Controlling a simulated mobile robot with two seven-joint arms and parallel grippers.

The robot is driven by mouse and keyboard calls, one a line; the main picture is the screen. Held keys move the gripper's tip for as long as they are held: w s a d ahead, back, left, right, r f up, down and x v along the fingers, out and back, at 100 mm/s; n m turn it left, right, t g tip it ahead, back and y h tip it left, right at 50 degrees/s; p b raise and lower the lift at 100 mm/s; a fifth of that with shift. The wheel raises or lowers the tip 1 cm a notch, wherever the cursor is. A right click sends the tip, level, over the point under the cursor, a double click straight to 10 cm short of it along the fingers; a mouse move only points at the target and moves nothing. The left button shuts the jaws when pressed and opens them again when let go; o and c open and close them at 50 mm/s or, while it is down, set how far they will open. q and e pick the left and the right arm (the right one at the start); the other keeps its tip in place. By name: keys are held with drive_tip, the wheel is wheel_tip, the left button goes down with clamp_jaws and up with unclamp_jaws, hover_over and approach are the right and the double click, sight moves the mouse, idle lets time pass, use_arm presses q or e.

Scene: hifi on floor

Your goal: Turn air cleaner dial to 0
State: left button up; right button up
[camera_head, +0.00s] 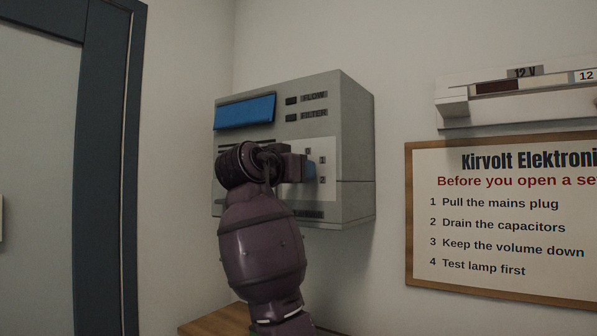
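The air cleaner (357,150) is a grey box on the wall with a blue panel at its upper left and FLOW and FILTER labels. On its pale lower front plate (328,150), small digits show, 1 and 2 among them. A blue-grey piece (311,169), which looks like the dial, shows just right of my gripper's tip. My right gripper (301,167), on a purple arm rising from the bottom, is at this piece and seems to touch it. Its fingers overlap, so I cannot tell if they grip. Most of the dial and its pointer are hidden. My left gripper is out of view.
A wood-framed notice board (500,225) hangs to the right, with a white device (515,100) marked 12 V above it. A dark door frame (105,170) stands at left. A wooden surface (215,321) shows below. Bare wall lies between cleaner and board.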

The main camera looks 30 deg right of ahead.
drive_tip(key=b+v, duration=0.2)
drive_tip(key=v, duration=0.8)
drive_tip(key=shift+s+a, duration=0.2)
drive_tip(key=shift+a, duration=0.15)
idle(0.3)
